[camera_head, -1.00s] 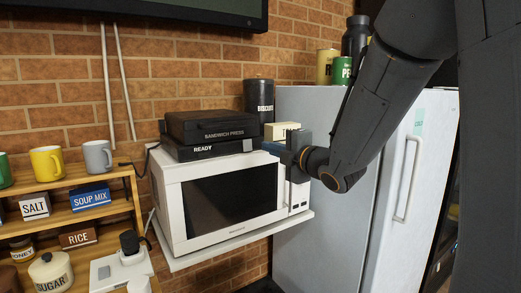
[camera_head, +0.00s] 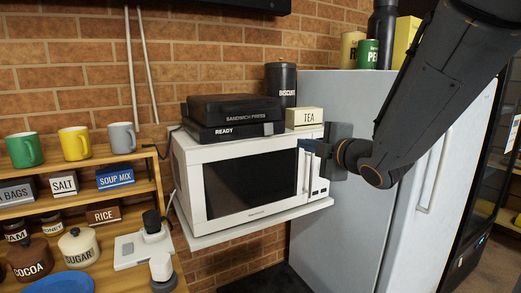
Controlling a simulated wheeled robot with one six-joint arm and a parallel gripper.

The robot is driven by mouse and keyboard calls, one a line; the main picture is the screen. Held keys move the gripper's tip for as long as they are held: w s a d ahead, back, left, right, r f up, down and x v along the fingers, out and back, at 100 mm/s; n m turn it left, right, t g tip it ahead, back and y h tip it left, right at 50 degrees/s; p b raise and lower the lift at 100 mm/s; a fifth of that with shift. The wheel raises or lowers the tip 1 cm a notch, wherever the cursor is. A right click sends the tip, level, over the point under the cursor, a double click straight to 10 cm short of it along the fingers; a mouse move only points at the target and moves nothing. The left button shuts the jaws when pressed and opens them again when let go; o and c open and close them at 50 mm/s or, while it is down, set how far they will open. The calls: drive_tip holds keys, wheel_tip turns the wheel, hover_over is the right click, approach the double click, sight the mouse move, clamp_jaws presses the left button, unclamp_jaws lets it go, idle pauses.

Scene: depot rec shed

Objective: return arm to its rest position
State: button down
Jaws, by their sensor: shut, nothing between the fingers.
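My gripper (camera_head: 306,146) is at the right side of the white microwave (camera_head: 292,170), in front of its control strip. The fingers are shut with nothing seen between them. They look close to the microwave's front, but I cannot tell whether they touch it. My dark arm comes in from the upper right, in front of the fridge. The microwave door is shut.
A black sandwich press (camera_head: 233,110) and a tea box (camera_head: 304,118) sit on the microwave, with a biscuits canister (camera_head: 281,84) behind. A white fridge (camera_head: 335,220) stands right. Shelves (camera_head: 145,187) with mugs and jars stand left.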

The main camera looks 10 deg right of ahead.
drive_tip(key=s+d+f+m+g+h, duration=0.1)
drive_tip(key=s+f+m+g+h, duration=0.1)
drive_tip(key=s+f+m+g, duration=0.5)
drive_tip(key=d+f+m+h, duration=0.1)
drive_tip(key=f+m+h, duration=0.25)
drive_tip(key=f, duration=0.75)
drive_tip(key=s+a+f+m+g, duration=0.2)
drive_tip(key=s+f+m+g, duration=0.2)
drive_tip(key=s, duration=0.4)
drive_tip(key=s+a+f+m+g+y, duration=0.1)
drive_tip(key=s+f+m+g, duration=0.3)
drive_tip(key=s, duration=0.5)
drive_tip(key=shift+s+a+f+m, duration=0.3)
drive_tip(key=shift+a+f+m, duration=0.15)
drive_tip(key=shift+a, duration=0.45)
